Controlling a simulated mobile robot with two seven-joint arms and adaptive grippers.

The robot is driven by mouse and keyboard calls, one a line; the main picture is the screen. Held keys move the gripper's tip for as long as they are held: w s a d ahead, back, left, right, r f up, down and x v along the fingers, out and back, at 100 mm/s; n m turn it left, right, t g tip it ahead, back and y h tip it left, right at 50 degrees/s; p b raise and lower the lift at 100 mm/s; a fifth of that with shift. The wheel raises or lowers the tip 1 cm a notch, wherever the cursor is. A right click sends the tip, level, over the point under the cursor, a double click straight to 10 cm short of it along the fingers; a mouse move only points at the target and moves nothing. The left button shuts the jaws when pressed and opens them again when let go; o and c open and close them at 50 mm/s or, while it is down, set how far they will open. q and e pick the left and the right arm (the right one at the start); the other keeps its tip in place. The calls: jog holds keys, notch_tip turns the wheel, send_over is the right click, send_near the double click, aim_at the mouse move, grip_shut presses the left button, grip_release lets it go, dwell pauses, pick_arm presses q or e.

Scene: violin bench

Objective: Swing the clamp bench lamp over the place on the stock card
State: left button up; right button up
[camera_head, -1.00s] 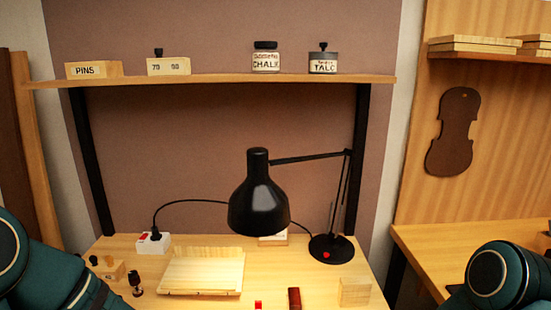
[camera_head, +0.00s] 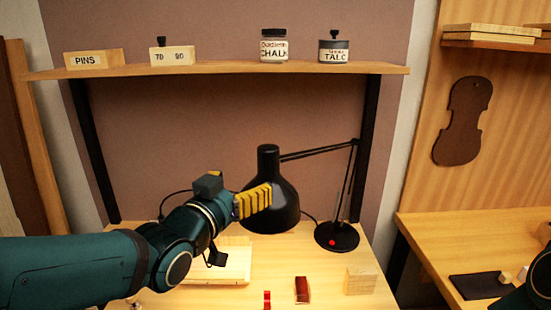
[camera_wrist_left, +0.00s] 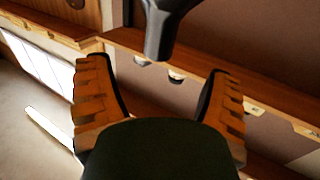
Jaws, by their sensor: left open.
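The black clamp bench lamp stands at the right back of the bench. Its shade (camera_head: 285,212) hangs over the middle of the bench, and its round base (camera_head: 337,237) has a red button. My left gripper (camera_head: 258,200), with yellow ribbed fingers, is open and overlaps the left side of the shade; contact cannot be told. In the left wrist view the two fingers (camera_wrist_left: 160,85) are spread apart, with a dark tapered shape above, its identity unclear. I cannot make out which item is the stock card. My right gripper is out of view.
A pale wooden board (camera_head: 235,272) lies partly behind my left arm. A red-brown block (camera_head: 302,290), a small red item (camera_head: 267,299) and a wooden block (camera_head: 361,280) sit along the front. A shelf (camera_head: 220,71) with boxes and jars spans above.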

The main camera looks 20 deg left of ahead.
aim_at(272, 160)
pick_arm(q)
jog(key=w, duration=0.4)
jog(key=w+d, duration=0.1)
jog(key=w, duration=0.3)
jog(key=w+d, duration=0.1)
jog(key=w, duration=0.3)
jog(key=shift+w+d, duration=0.15)
jog(key=shift+w, duration=0.2)
jog(key=shift+w+f, duration=0.1)
grip_shut()
